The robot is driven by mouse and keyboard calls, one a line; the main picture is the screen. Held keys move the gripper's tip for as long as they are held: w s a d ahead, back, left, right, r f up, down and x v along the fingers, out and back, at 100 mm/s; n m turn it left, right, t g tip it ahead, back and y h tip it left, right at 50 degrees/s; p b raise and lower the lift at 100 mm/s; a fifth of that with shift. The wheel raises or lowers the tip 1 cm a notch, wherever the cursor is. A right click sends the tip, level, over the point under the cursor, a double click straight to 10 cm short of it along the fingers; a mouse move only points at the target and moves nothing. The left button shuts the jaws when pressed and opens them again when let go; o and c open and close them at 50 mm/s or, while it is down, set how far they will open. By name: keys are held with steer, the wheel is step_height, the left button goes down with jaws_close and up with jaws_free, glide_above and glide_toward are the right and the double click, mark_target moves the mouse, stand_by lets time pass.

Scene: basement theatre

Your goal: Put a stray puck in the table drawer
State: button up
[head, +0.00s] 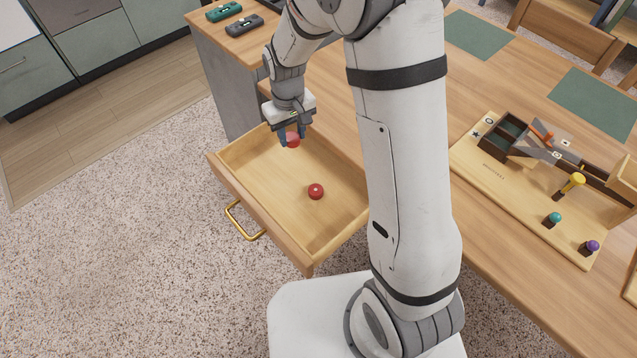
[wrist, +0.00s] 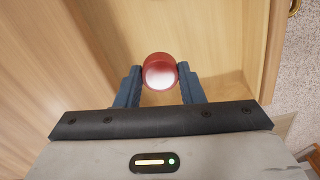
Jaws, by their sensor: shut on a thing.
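A red puck (wrist: 160,72) is held between the two blue fingers of my gripper (wrist: 160,88) in the wrist view. In the head view my gripper (head: 291,139) is over the back left part of the open table drawer (head: 262,152), with the held puck showing between its fingers. A second red puck (head: 316,191) lies on the drawer floor, right of and nearer than my gripper. The gap between the held puck and the drawer floor is hard to judge. The drawer is pulled out and has a brass handle (head: 243,222) on its front.
The wooden table (head: 490,215) bears a board (head: 500,180) with a dark compartment box and several coloured knobs at right. Two small devices, one green (head: 223,11) and one dark (head: 244,25), lie at its far left. Green mats (head: 480,34) lie at the back. Carpet left of the drawer is clear.

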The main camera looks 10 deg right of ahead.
mark_target(290, 171)
steer(key=shift+s+a+f+n+b, duration=0.2)
steer(key=shift+a+f+n+b, duration=0.1)
steer(key=shift+a+f+b, duration=0.3)
step_height(290, 171, down, 10)
steer(key=shift+a+r+b, duration=0.1)
steer(key=shift+r+b, duration=0.05)
steer(key=shift+b, duration=0.3)
steer(key=o, duration=1)
steer(key=shift+c, duration=0.2)
